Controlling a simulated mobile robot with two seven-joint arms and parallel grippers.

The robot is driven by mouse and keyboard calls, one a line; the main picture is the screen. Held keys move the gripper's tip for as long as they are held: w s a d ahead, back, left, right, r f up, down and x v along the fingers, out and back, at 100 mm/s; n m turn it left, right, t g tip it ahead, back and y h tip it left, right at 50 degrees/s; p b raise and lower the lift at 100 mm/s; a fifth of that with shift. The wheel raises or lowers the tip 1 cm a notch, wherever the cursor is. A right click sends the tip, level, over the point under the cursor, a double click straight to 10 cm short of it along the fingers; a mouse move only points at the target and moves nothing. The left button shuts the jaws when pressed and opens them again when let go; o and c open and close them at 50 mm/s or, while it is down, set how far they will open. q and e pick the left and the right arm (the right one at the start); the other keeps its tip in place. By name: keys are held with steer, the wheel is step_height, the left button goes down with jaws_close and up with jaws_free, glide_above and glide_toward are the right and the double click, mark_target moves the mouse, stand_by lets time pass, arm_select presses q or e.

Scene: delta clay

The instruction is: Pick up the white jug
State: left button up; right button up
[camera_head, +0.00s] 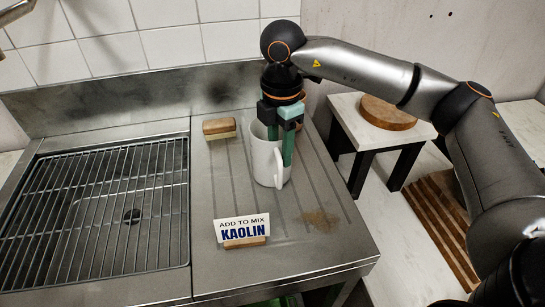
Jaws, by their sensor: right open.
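The white jug (264,162) stands upright on the ridged steel drainboard, its handle toward the front right. My right gripper (281,148) points straight down over the jug from above, with its green fingers open. One finger goes down at the rim and its tip is hidden by the jug. The other finger overlaps the jug's right side near the handle. I cannot tell whether either finger touches the jug. My left gripper is not in view.
A wooden brush (219,128) lies behind the jug to the left. A "KAOLIN" sign (242,230) stands in front. A sink with a wire grid (95,215) is at left. A small table (345,115) bearing a round wooden board (388,114) is at right.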

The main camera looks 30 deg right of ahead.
steer(key=shift+f, duration=1.35)
jaws_close()
stand_by(0.3)
